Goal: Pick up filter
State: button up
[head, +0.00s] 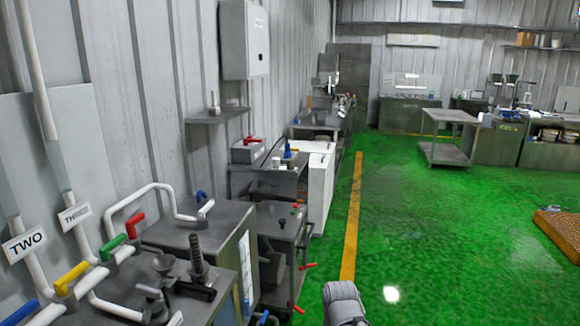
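I cannot make out a filter for certain in the head view. Small items on the benches along the left wall are too small or too far off to name. A rounded light grey part at the bottom centre looks like part of my arm. My gripper's fingers do not show.
A near bench (128,284) at lower left carries pipes with coloured valve handles and signs reading TWO and THREE. More benches and a white cabinet (320,183) line the left wall. A wheeled table (447,117) stands farther back. The green floor (440,240) right of the yellow line is mostly clear.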

aim_at(276, 161)
jog(key=z, duration=0.05)
jog(key=i, duration=0.9)
jog(key=u, duration=0.05)
